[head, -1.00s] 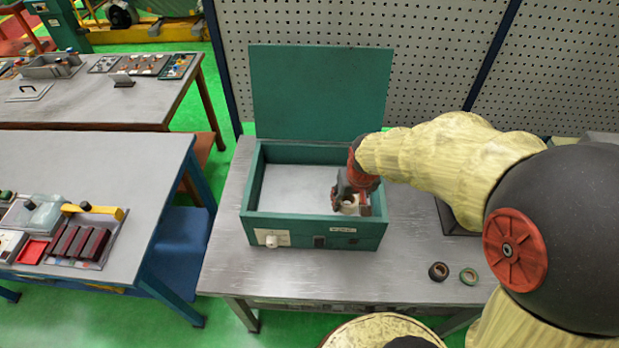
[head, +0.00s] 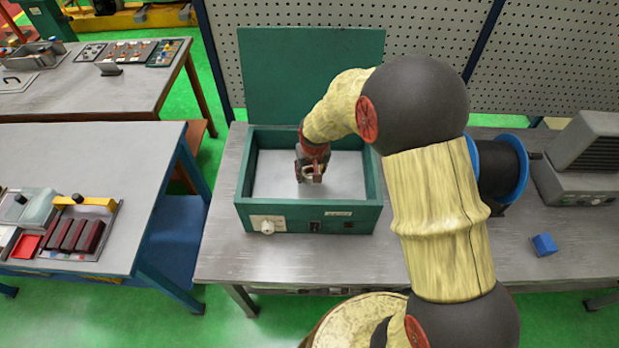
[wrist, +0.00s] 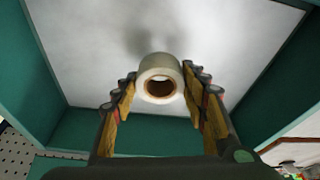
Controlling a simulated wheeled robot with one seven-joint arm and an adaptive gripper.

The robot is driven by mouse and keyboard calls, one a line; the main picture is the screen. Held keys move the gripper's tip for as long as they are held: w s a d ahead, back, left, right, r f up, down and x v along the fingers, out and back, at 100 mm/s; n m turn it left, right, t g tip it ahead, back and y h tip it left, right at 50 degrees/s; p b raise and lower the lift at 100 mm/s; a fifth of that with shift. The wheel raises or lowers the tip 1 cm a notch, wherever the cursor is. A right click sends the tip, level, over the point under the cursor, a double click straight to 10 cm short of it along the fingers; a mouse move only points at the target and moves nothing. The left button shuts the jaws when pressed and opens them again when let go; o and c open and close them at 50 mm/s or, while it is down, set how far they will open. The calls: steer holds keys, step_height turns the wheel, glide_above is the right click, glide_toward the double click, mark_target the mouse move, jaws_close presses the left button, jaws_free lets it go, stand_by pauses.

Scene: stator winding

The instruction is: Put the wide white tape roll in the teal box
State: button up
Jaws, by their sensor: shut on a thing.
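The teal box (head: 257,214) stands on the grey bench with its lid (head: 308,78) raised at the back. My gripper (head: 312,177) is inside the box opening, over the pale floor near the middle. In the wrist view my gripper (wrist: 160,92) is shut on the wide white tape roll (wrist: 162,70), one finger on each side. The roll's brown core faces the wrist camera. Teal walls surround the view, and a soft shadow lies on the box floor beyond the roll. I cannot tell whether the roll touches the floor. In the head view the roll is mostly hidden by the gripper.
A blue cube (head: 544,244), a blue-rimmed spool (head: 501,168) and a grey machine (head: 583,160) are on the bench to the right. A perforated wall panel (head: 562,60) stands behind. The bench front strip is clear.

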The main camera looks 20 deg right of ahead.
mark_target(309, 178)
steer(key=shift+w+a+f, duration=0.1)
steer(key=shift+w+f, duration=0.05)
steer(key=shift+f, duration=1.65)
steer(key=shift+f, duration=0.15)
steer(key=o, duration=1.3)
